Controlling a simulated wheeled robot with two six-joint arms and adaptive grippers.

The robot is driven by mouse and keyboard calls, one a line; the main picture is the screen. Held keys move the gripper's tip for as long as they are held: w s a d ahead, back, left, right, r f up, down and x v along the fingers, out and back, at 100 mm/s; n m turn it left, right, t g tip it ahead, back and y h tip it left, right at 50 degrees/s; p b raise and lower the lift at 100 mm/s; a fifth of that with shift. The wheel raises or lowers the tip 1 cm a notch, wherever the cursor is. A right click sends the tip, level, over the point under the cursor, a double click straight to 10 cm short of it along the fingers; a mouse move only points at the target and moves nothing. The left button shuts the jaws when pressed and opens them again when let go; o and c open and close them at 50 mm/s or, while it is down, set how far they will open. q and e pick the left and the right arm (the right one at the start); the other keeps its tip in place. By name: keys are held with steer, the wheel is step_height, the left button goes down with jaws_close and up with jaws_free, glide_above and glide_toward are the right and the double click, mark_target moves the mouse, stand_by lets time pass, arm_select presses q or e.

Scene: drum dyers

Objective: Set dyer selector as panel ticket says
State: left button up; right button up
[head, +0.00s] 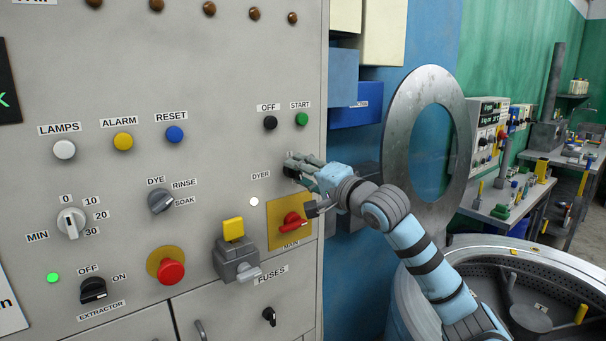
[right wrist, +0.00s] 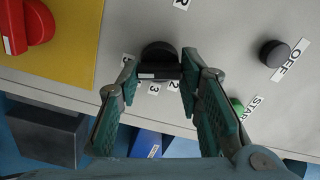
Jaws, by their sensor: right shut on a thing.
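My left gripper is not in view.
The red main switch (head: 292,222) on its yellow plate sits just below my right gripper. Black OFF (head: 270,123) and green START (head: 301,119) buttons sit just above. A round metal door (head: 398,105) and a drum (head: 480,250) stand to the right.

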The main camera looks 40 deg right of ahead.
steer(key=shift+r, duration=0.1)
steer(key=o, duration=1.2)
steer(key=shift+c, duration=0.2)
